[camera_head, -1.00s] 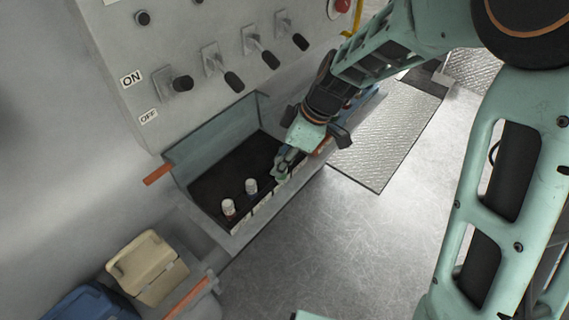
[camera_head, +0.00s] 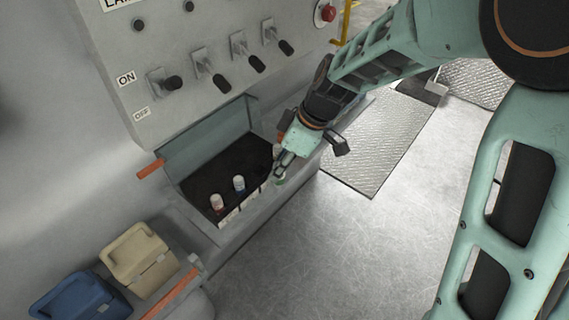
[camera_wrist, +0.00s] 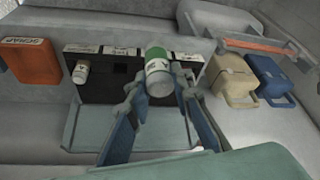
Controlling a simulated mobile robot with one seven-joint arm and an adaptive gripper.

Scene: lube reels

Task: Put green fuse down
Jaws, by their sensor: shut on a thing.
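The green fuse (camera_wrist: 157,72), a white cylinder with a green band, is upright between the two fingers of my gripper (camera_wrist: 158,88) in the wrist view. The fingers are shut on it. I cannot tell whether the fuse touches the tray. The wrist view shows a white-capped fuse (camera_wrist: 80,72) to the left.
White labels run along the tray's front edge. A panel with black-knobbed levers (camera_head: 225,83) rises behind. The floor in front is clear.

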